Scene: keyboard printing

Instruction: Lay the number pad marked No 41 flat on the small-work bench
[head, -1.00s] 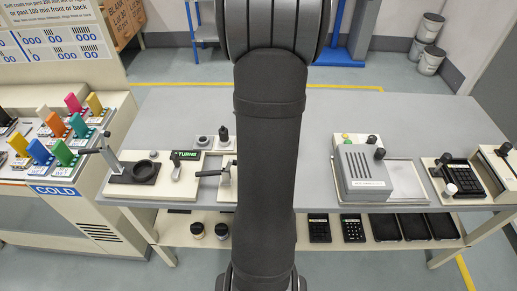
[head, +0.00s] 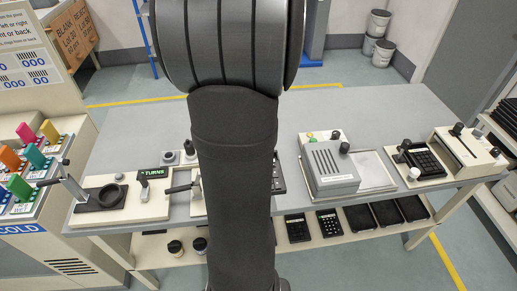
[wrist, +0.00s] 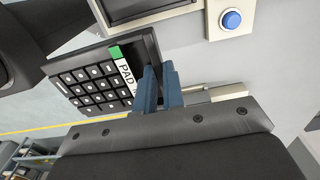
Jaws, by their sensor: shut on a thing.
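A black number pad with white-marked keys (wrist: 95,85) is held in my gripper (wrist: 159,85) in the wrist view. The blue fingers are shut on its edge by a green and white label reading "PAD N"; the fingers cover the rest, so its number cannot be read. The pad hangs clear, tilted in that view. In the head view a dark keyed piece (head: 279,175), probably this pad, shows just right of my arm; the gripper is hidden there. No sign names the small-work bench; a long grey table (head: 390,105) fills the middle.
A grey vented press (head: 330,168), a keypad in a cream fixture (head: 424,160) and a clamp stand (head: 100,195) stand on the table. Several pads lie on the lower shelf (head: 270,243). A rack (head: 505,118) stands far right. The table's back is clear.

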